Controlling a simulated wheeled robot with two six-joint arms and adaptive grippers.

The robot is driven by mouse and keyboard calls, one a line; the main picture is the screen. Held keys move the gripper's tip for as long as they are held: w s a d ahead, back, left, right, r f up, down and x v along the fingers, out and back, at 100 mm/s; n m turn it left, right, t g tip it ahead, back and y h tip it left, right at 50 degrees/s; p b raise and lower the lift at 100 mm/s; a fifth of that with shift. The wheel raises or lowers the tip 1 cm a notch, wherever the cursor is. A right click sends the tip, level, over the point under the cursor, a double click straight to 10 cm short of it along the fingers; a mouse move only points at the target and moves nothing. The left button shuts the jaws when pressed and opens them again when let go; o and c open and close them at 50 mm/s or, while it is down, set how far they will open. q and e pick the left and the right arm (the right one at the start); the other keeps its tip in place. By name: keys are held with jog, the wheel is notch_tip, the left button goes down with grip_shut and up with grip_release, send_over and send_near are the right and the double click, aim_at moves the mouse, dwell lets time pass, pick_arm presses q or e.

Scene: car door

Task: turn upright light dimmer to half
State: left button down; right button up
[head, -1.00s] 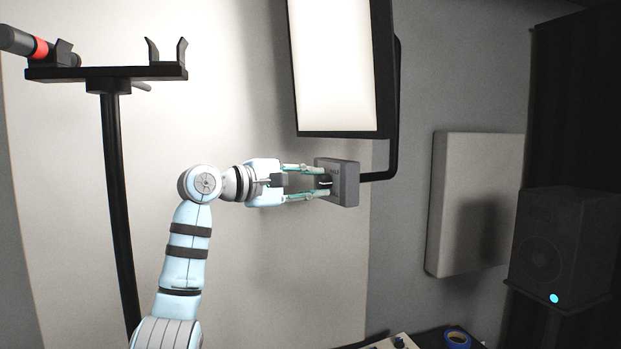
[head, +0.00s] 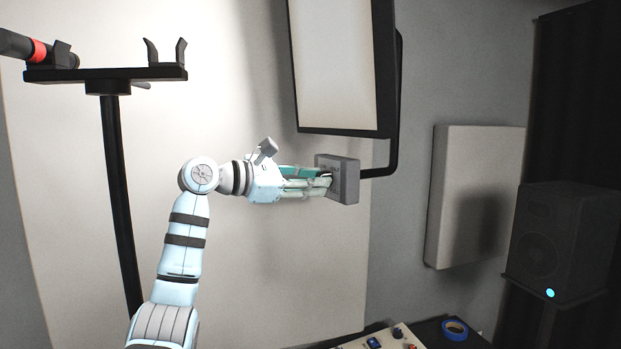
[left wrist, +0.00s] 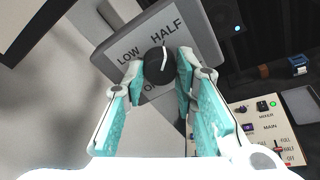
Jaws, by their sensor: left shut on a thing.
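The grey dimmer box (head: 347,180) is mounted beside the black arm of the light. In the left wrist view its face (left wrist: 112,45) shows the labels LOW and HALF; another label below the knob is partly hidden. The round black knob (left wrist: 157,67) has a white pointer line that points roughly up toward HALF. My left gripper (head: 324,182) is shut on the knob, one finger on each side, and is rolled about its axis. The light panel (head: 334,65) above glows a dull grey-white. My right gripper is not in view.
A black stand (head: 105,80) with prongs holds a rod at left. A grey wall panel (head: 468,190) and a dark speaker (head: 560,240) stand at right. Below are a control panel (head: 390,340) and a blue tape roll (head: 455,330). The space in front of the pale wall is open.

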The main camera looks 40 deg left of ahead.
pick_arm(q)
jog(key=shift+r, duration=0.15)
dwell(0.4)
jog(key=c, duration=1.6)
grip_release()
jog(key=o, duration=0.3)
jog(key=shift+w, duration=0.2)
notch_tip(320, 180, up, 10)
jog(key=shift+d+f, duration=0.1)
jog(key=shift+d, duration=0.05)
